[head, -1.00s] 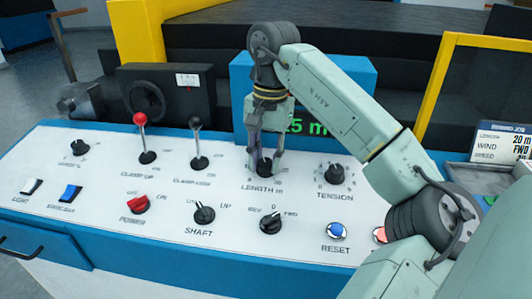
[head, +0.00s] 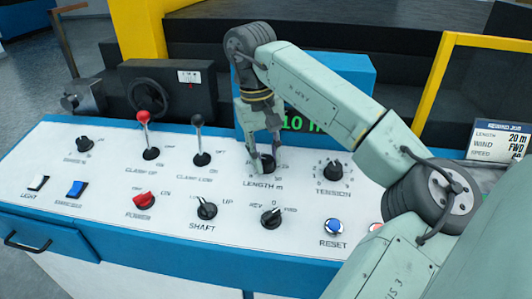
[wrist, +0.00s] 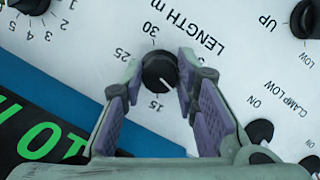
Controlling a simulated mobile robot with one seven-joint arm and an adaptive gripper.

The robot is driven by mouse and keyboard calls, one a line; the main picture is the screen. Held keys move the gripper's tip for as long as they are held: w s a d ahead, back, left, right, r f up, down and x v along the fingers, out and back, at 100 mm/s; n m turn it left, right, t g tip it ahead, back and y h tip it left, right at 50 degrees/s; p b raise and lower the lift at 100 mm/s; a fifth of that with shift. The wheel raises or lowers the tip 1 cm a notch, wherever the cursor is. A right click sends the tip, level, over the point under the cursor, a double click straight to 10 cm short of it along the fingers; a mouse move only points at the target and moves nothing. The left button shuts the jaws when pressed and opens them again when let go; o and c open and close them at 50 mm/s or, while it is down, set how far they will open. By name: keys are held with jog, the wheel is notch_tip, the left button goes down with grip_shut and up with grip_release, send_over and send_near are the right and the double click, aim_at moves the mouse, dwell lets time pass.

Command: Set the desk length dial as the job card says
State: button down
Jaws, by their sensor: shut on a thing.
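The black length dial (head: 266,163) sits on the white desk panel above the label LENGTH m. My gripper (head: 262,150) reaches down from above with its fingers around it. In the wrist view the length dial (wrist: 160,71) is between the purple-padded fingers of my gripper (wrist: 161,66). The dial's white pointer points down and right, past the 15 mark; the marks beyond are hidden by the right finger. The green display (head: 292,123) reads 10, partly hidden by my gripper. The job card (head: 500,139) shows LENGTH 20 m and WIND FWD; its speed value is partly hidden.
The tension dial (head: 333,170) is right of the length dial. The grey-knobbed clamp low lever (head: 199,135) and red-knobbed clamp up lever (head: 147,135) stand to the left. The shaft knob (head: 207,209), wind knob (head: 271,217) and blue reset button (head: 333,226) are nearer the front.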

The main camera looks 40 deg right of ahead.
jog(key=shift+n, duration=0.4)
jog(key=c, duration=1.2)
grip_release()
jog(key=shift+c, duration=0.2)
jog(key=r, duration=0.7)
jog(key=shift+w+a+r, duration=0.25)
jog(key=shift+w+a, duration=0.1)
jog(key=shift+w, duration=0.05)
